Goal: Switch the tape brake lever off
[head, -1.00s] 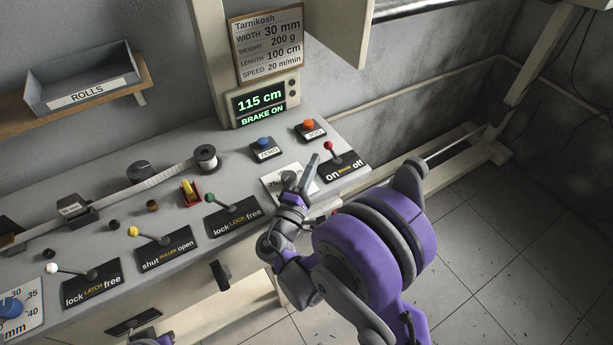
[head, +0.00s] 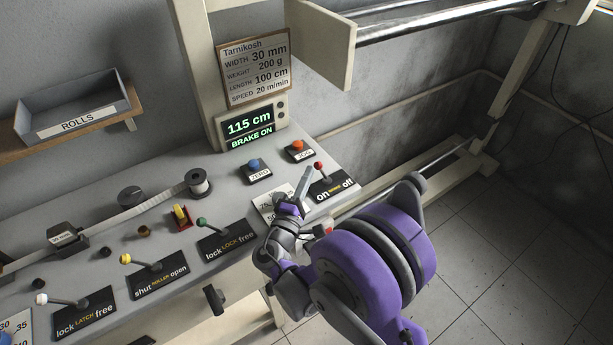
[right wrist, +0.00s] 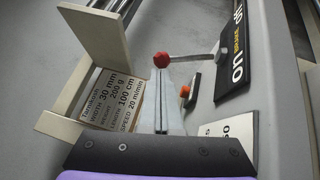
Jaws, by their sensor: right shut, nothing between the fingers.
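The brake lever has a red knob (head: 318,166) on a thin grey rod. It stands on a black plate (head: 334,186) marked on, BRAKE and off, at the right end of the bench. The lever leans toward the "on" side. The display (head: 250,127) reads 115 cm and BRAKE ON. My right gripper (head: 307,171) is shut and empty, with its fingertips just left of the red knob. In the right wrist view the knob (right wrist: 161,60) sits right at the tips of the closed fingers (right wrist: 161,100); I cannot tell whether they touch. My left gripper is not in view.
An orange button (head: 297,145) and a blue ZERO button (head: 253,164) lie behind and left of the lever. A white card (head: 268,203) lies beside my right gripper. The green lock lever (head: 202,222) stands farther left. The floor at right is clear.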

